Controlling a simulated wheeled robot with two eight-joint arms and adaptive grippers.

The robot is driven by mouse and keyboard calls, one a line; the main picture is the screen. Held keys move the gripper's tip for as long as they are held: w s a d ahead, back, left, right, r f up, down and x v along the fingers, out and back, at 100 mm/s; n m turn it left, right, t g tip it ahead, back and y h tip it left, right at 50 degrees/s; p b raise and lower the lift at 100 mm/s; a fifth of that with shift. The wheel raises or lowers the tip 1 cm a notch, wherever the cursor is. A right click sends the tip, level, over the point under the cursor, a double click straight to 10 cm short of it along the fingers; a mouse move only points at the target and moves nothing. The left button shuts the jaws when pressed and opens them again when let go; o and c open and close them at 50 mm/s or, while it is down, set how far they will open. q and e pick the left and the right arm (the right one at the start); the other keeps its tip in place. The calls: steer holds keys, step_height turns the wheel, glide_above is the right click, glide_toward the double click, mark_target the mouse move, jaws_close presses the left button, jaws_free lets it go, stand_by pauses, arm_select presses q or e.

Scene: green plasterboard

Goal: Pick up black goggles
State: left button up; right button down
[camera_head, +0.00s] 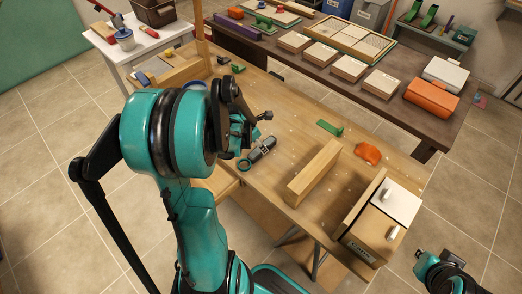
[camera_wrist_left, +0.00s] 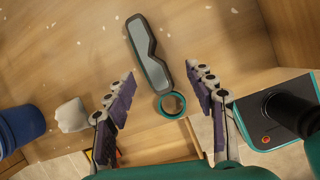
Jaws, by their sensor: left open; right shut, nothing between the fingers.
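The black goggles (camera_head: 262,150), with a grey lens, lie on the wooden workbench (camera_head: 295,145). In the left wrist view the goggles (camera_wrist_left: 147,52) lie slanted beyond and between the fingertips of my left gripper (camera_wrist_left: 160,78). That gripper is open and empty, and its fingers are apart from the goggles. A teal ring (camera_wrist_left: 171,105) lies by their lower end, close to or touching them; I cannot tell which. In the head view my left arm hides most of the left gripper. My right gripper (camera_head: 440,266) is shut and empty at the lower right, off the bench.
A long wood block (camera_head: 314,173), an orange item (camera_head: 367,154), a green item (camera_head: 329,127) and a box with white lids (camera_head: 399,201) stand right of the goggles. In the wrist view, a blue container (camera_wrist_left: 20,125) and a white lump (camera_wrist_left: 71,115) are at left.

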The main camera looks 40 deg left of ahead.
mark_target(255, 153)
arm_select(q)
steer(key=f+n, duration=0.1)
steer(key=a+f, duration=0.1)
steer(key=f+n+b, duration=0.1)
steer(key=f, duration=0.1)
steer(key=shift+w+a+n, duration=0.3)
steer(key=shift+a, duration=0.1)
steer(key=b+x, duration=0.3)
steer(key=x, duration=0.2)
steer(key=shift+w+f, duration=0.25)
steer(key=shift+w, duration=0.05)
steer(key=shift+r, duration=0.1)
jaws_close()
